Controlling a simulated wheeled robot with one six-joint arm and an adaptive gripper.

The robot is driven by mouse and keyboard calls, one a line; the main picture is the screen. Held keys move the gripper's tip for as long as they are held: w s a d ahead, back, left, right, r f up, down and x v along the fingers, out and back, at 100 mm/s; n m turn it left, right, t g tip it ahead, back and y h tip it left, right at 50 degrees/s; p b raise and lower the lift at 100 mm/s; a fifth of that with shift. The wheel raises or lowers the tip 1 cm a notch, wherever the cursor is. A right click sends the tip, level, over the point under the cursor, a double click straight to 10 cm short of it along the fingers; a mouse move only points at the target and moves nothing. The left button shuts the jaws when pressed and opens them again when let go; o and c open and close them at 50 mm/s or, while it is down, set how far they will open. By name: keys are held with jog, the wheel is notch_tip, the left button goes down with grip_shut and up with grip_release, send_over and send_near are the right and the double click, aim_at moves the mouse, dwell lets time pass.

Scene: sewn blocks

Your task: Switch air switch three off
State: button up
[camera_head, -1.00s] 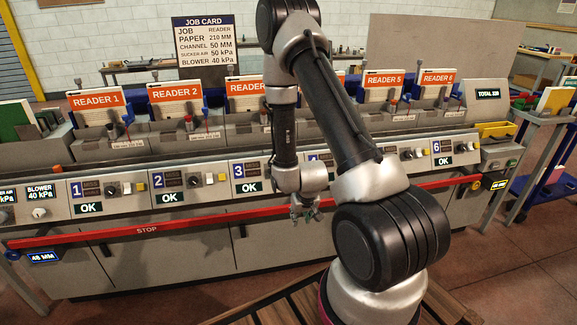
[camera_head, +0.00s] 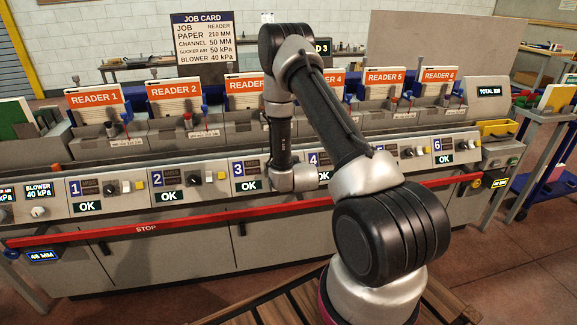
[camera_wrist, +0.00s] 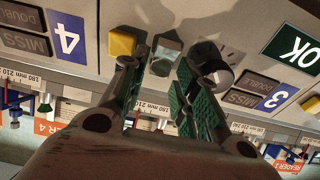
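Air switch three looks to be the small grey switch (camera_wrist: 168,48) between the round knob (camera_wrist: 218,74) and the yellow button (camera_wrist: 122,42) of station 3 in the wrist view, which shows the panel upside down. My gripper (camera_wrist: 157,72) is open, with green-padded fingers apart on either side of the switch's lower picture edge. I cannot tell whether it touches the switch. The switch's position is not clear. In the head view my arm hides the station 3 controls and my fingers; only the 3 label (camera_head: 238,169) and its OK display (camera_head: 252,186) show.
A red STOP bar (camera_head: 147,228) runs along the machine front below the panel. Similar stations stand at both sides, including station 4, whose label (camera_wrist: 65,38) shows in the wrist view. The readers (camera_head: 175,91) rise behind the panel.

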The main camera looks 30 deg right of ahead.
jog(key=shift+w+f, duration=0.1)
jog(key=shift+w, duration=0.2)
jog(key=shift+c, duration=0.2)
grip_shut()
jog(key=shift+s+f+t, duration=0.3)
jog(key=shift+f+t, duration=0.1)
jog(key=shift+t, duration=0.6)
jog(key=shift+s+f+t+h, duration=0.15)
jog(key=shift+t+h, duration=0.45)
jog(key=shift+t, duration=0.6)
jog(key=shift+o, duration=0.2)
grip_release()
jog(key=shift+a, duration=0.1)
